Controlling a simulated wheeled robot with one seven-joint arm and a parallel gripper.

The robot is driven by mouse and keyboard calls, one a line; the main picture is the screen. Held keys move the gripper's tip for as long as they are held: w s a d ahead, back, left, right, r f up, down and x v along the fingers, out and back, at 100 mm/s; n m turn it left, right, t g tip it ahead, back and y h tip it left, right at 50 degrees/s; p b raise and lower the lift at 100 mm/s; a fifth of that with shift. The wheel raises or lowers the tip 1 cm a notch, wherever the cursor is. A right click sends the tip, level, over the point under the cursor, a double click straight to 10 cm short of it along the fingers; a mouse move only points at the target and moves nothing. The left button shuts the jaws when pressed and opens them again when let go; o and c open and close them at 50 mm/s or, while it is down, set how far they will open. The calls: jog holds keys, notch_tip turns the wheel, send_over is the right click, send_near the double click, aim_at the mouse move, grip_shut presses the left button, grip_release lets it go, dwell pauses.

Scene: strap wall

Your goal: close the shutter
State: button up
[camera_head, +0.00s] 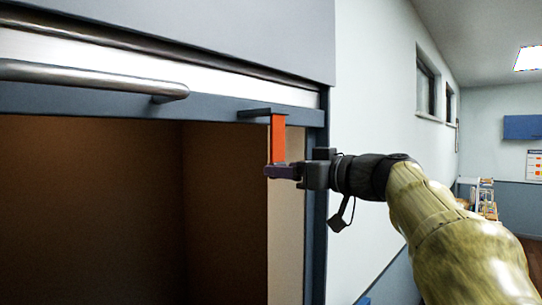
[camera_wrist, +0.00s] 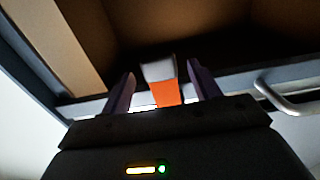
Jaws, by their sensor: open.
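The shutter (camera_head: 215,72) is rolled up at the top of a tall opening, with a grey lower rail and a metal bar handle (camera_head: 95,80) on it. An orange strap (camera_head: 278,140) hangs from a dark bracket (camera_head: 262,113) at the rail's right end. My gripper (camera_head: 282,171) is at the strap's lower end. In the wrist view my gripper (camera_wrist: 160,88) is open, with one purple finger on each side of the strap (camera_wrist: 166,93) and its pale end (camera_wrist: 158,70). I cannot tell whether either finger touches the strap.
The opening's brown interior (camera_head: 90,200) is empty where I see it. A blue-grey frame post (camera_head: 316,225) stands close to my gripper on the right. Beyond it are a pale wall (camera_head: 375,85) and, far back, a shelf with items (camera_head: 483,197).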

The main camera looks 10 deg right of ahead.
jog(key=p+x, duration=0.2)
jog(key=x, duration=0.2)
jog(key=shift+r, duration=0.15)
jog(key=shift+w+a+f, duration=0.2)
jog(key=shift+w+a, duration=0.05)
jog(key=shift+w, duration=0.2)
grip_shut()
